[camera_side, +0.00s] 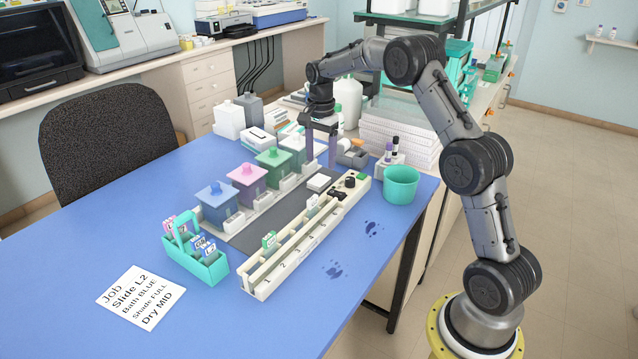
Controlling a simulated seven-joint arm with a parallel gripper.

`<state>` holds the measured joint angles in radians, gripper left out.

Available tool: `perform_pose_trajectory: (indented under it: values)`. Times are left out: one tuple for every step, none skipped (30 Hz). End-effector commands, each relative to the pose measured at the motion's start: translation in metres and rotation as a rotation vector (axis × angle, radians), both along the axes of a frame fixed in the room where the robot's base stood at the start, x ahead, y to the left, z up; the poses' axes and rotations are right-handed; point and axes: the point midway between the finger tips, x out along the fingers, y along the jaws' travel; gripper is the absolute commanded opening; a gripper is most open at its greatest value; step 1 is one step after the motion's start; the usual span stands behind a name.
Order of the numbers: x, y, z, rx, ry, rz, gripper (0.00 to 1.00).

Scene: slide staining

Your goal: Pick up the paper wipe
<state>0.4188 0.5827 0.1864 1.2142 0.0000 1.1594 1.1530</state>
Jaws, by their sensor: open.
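A small flat white square (319,182), which looks like the paper wipe, lies at the far end of the dark grey mat (250,237). My gripper (321,163) points down with its fingers spread and nothing visible between them. It appears a little above and behind the white square in the side view. From this one view I cannot tell its exact height or whether it is directly over the square.
Blue, pink and green lidded baths (218,203) stand left of the mat. A long white numbered rack (305,238) runs along its right. A teal cup (401,185), a teal slide carrier (197,262) and a job card (141,297) are on the blue table. Dark stains mark the front right.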

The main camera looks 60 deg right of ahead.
Motion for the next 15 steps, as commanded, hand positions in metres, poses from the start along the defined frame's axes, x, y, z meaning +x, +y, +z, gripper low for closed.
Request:
perform_pose_trajectory:
  values:
    - [0.0, 0.0, -0.004, 0.0, 0.001, 0.0, 0.71]
    - [0.0, 0.0, -0.006, 0.0, 0.0, 0.0, 0.71]
    - [0.0, 0.0, -0.008, 0.0, 0.0, 0.0, 0.71]
    - [0.0, 0.0, -0.009, 0.0, 0.0, 0.0, 0.71]
    - [0.0, 0.0, -0.011, 0.0, 0.0, 0.0, 0.71]
    - [0.0, 0.0, -0.015, 0.0, 0.0, 0.0, 0.71]
    - [0.0, 0.0, -0.018, 0.001, 0.001, 0.0, 0.71]
    - [0.0, 0.0, -0.022, 0.001, 0.003, 0.0, 0.71]
    - [0.0, 0.0, -0.029, 0.001, 0.003, 0.0, 0.71]
    - [0.0, 0.0, -0.033, 0.002, 0.004, 0.0, 0.71]
    - [0.0, 0.0, -0.038, 0.002, 0.003, 0.0, 0.71]
    - [0.0, 0.0, -0.043, 0.001, 0.002, 0.001, 0.71]
    - [0.0, 0.0, -0.047, 0.001, 0.002, 0.001, 0.71]
    - [0.0, 0.0, -0.051, 0.001, 0.002, 0.001, 0.71]
    - [0.0, 0.0, -0.054, 0.001, 0.001, 0.001, 0.71]
